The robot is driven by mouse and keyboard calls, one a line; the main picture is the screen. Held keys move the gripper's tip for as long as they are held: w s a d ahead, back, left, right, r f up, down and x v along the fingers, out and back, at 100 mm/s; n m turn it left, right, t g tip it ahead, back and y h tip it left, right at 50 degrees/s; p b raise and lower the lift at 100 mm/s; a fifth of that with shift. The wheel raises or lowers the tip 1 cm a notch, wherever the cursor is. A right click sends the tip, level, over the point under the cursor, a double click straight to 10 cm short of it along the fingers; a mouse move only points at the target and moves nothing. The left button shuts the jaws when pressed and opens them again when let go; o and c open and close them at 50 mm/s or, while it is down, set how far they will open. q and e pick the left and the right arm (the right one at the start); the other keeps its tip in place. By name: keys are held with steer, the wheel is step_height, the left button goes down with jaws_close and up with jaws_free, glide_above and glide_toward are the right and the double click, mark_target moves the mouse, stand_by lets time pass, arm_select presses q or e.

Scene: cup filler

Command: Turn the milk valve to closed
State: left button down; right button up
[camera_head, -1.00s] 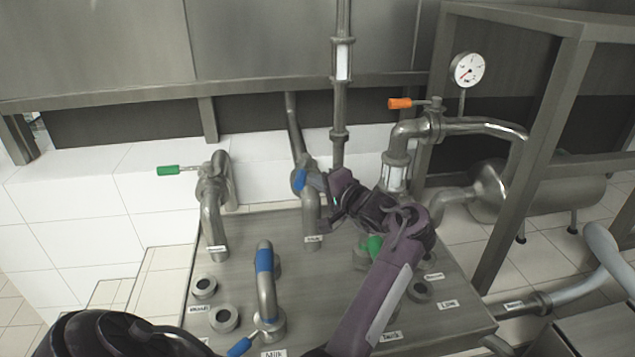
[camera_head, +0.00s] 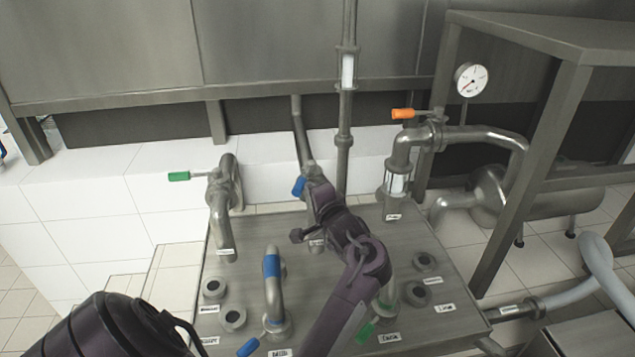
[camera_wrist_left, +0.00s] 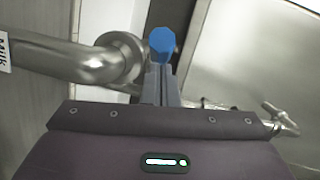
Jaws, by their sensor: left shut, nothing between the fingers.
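The milk valve's blue handle (camera_head: 298,187) sits on the steel pipe at the back middle of the panel. In the left wrist view its blue end (camera_wrist_left: 162,45) shows just beyond my fingertips, beside a pipe with a Milk label (camera_wrist_left: 4,52). My left gripper (camera_head: 314,178) is right beside the handle in the head view, its fingertips partly hidden. In the left wrist view its fingers (camera_wrist_left: 162,82) are shut together and empty. I cannot tell whether they touch the handle. The valve body is largely hidden behind my gripper. My right gripper is not in view.
A blue-banded bend (camera_head: 272,266) and open ports (camera_head: 232,318) are on the front panel. A vertical pipe (camera_head: 343,150) rises close behind my gripper.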

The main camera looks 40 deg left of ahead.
mark_target(296, 187)
arm_select(q)
steer(key=s+a+m+t+p, duration=0.1)
steer(key=p, duration=0.1)
steer(key=s+a+m+t+h+p, duration=0.1)
steer(key=a+p, duration=0.1)
steer(key=shift+s+r+t+h, duration=0.15)
steer(key=shift+r+t+h, duration=0.15)
steer(key=a+m+t+h+p, duration=0.1)
steer(key=a+m+t+h, duration=0.4)
steer(key=a, duration=0.5)
steer(key=shift+s+a+f+m+h, duration=0.15)
steer(key=shift+s+m+h, duration=0.15)
steer(key=shift+s+h, duration=0.1)
